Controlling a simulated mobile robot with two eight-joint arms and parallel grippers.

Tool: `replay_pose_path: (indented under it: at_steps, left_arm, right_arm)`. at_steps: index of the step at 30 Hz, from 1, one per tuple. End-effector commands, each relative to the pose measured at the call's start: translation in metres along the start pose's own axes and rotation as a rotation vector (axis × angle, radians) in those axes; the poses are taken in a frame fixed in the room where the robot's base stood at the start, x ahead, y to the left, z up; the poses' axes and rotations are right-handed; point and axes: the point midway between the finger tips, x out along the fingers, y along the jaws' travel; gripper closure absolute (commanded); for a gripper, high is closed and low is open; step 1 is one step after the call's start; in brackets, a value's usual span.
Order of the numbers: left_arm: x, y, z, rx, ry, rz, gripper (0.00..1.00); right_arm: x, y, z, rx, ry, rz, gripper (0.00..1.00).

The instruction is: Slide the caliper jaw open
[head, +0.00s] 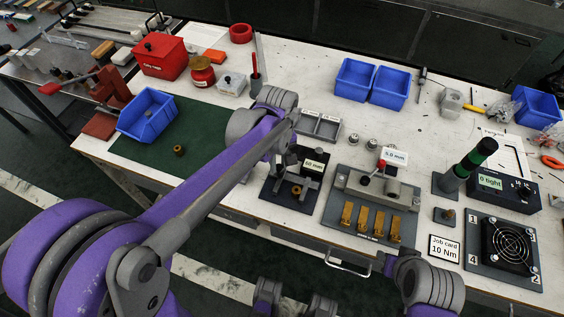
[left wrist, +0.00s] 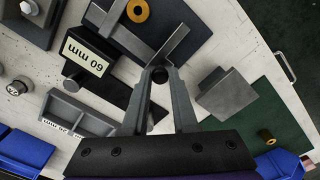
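The caliper, a grey metal gauge with a dark block labelled "60 mm" (head: 314,166), stands on a black base at the middle front of the bench. The label also shows in the left wrist view (left wrist: 85,50), with the grey bar and jaws beside it. My left gripper (left wrist: 159,72) is over the caliper, with a dark round knob (left wrist: 160,75) between its fingertips. I cannot tell whether the fingers touch the knob. In the head view my left wrist hides most of the left gripper (head: 287,160). A brass ring (head: 297,190) lies by the jaws.
Right of the caliper is a grey fixture plate (head: 340,215) with several brass pieces. A grey two-part tray (head: 320,126) stands behind it. A green mat (head: 205,140) with a blue bin (head: 147,115) lies to the left. The bench front edge is close.

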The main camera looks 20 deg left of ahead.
Motion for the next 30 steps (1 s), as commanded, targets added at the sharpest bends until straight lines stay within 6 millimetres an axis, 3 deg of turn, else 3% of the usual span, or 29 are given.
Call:
replay_pose_path:
  at_steps: [1,5,16,30]
  left_arm:
    - [0.0,0.0,0.0,0.001,0.001,0.001,0.66]
    - [0.0,0.0,0.0,0.001,0.001,0.0,0.44]
    - [-0.006,0.0,0.0,0.001,0.001,0.0,0.44]
    - [-0.09,0.0,0.0,0.001,0.001,0.0,0.44]
  right_arm:
    - [0.0,0.0,0.0,0.0,0.0,0.0,0.56]
    - [0.0,0.0,0.0,0.0,0.0,0.0,0.56]
    - [-0.001,0.0,-0.001,0.0,0.0,0.0,0.56]
    - [-0.012,0.0,-0.007,0.0,0.004,0.0,0.56]
